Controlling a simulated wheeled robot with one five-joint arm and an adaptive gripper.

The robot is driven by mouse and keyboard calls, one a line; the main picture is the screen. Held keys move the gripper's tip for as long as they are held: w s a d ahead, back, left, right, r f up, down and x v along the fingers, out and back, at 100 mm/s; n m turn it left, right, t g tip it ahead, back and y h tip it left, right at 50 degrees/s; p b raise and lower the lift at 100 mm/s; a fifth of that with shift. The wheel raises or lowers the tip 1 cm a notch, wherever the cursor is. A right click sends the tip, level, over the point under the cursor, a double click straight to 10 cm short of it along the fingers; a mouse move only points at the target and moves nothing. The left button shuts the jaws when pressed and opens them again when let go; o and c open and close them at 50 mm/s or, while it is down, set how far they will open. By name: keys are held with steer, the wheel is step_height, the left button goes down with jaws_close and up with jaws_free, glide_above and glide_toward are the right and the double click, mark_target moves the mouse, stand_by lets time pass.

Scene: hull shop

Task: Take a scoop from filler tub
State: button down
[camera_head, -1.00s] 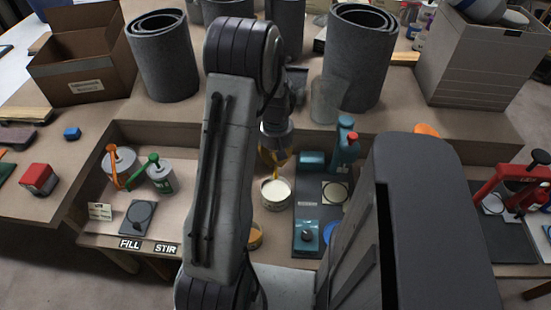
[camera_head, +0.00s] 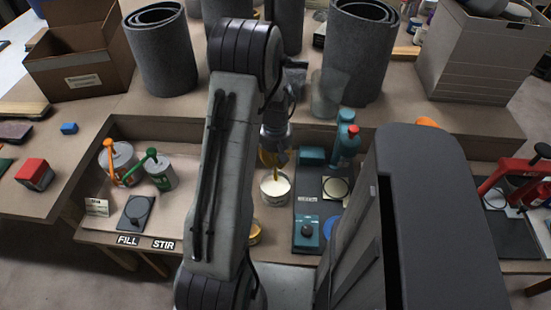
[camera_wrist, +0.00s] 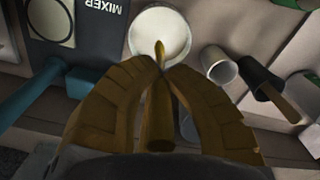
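The filler tub (camera_head: 275,188) is a small open round tub of white filler, left of the mixer. It also shows at the top of the wrist view (camera_wrist: 160,22). My gripper (camera_head: 270,160) hangs pointing down just over it. In the wrist view my gripper (camera_wrist: 160,68) has its yellow-brown fingers closed together around a slim yellow-brown tool (camera_wrist: 158,128). The tool's narrow tip overlaps the tub's near rim and white filler. I cannot tell whether it touches the filler.
The mixer (camera_head: 309,205) stands close right of the tub, its teal head (camera_head: 346,140) raised. Tins (camera_head: 160,174) with orange and green handles stand left, behind FILL and STIR labels. A small yellow cup (camera_head: 254,233) is in front. Grey rolls (camera_head: 360,55) stand behind.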

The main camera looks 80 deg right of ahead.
steer(key=shift+f+b, duration=3.5)
steer(key=shift+f, duration=0.5)
steer(key=shift+s, duration=0.6)
steer(key=shift+r, duration=0.1)
step_height(320, 180, up, 10)
steer(key=p, duration=0.8)
glide_above(275, 174)
steer(key=s, duration=0.1)
steer(key=shift+s+d+r, duration=0.15)
steer(key=shift+d+r, duration=0.05)
steer(key=shift+d, duration=0.1)
